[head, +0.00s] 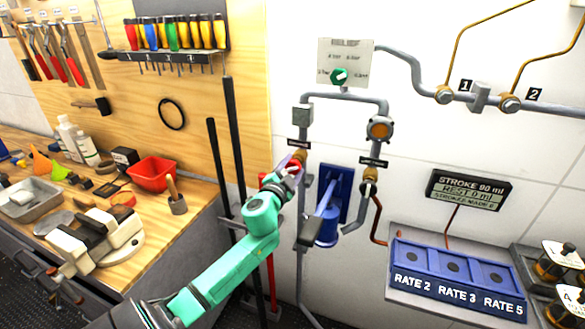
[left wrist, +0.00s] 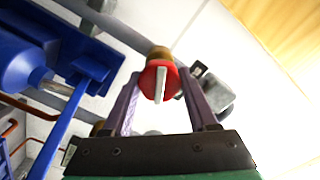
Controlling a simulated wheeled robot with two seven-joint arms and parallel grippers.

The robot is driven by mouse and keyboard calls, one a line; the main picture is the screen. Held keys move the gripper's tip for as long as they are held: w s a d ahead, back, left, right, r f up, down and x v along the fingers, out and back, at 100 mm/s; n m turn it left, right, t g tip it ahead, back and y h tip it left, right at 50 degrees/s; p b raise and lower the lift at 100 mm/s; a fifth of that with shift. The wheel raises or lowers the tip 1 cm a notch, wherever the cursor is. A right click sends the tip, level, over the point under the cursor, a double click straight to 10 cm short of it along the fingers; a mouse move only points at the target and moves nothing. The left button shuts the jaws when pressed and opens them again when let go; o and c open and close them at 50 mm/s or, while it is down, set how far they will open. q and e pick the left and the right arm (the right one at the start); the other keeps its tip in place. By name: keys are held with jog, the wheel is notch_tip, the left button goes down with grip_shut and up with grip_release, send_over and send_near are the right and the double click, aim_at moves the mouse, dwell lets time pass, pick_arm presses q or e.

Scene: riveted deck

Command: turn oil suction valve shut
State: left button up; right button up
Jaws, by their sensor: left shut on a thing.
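A valve with a round red handle and a pale raised bar (left wrist: 148,84) sits on a brass fitting in the left wrist view. In the head view it is on the left grey pipe, mostly hidden by my left gripper (head: 292,166). A small dark label above it is too small to read. In the left wrist view the two fingers of my left gripper (left wrist: 158,98) stand on either side of the red handle, and the gripper is shut on it. My right gripper is not in view.
A second valve (head: 370,174) sits on the right pipe. A blue pump (head: 329,232) with a long lever stands between the pipes. A blue rate panel (head: 460,265) is at lower right. A cluttered workbench with a red bin (head: 152,171) is at left.

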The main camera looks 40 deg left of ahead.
pick_arm(q)
jog(key=m, duration=0.5)
jog(key=shift+f, duration=0.15)
jog(key=shift+m, duration=0.3)
dwell(0.3)
jog(key=o, duration=1.4)
jog(key=b+v, duration=0.2)
jog(key=v, duration=1.2)
jog(key=shift+s+d+b, duration=0.15)
jog(key=shift+s+b, duration=0.15)
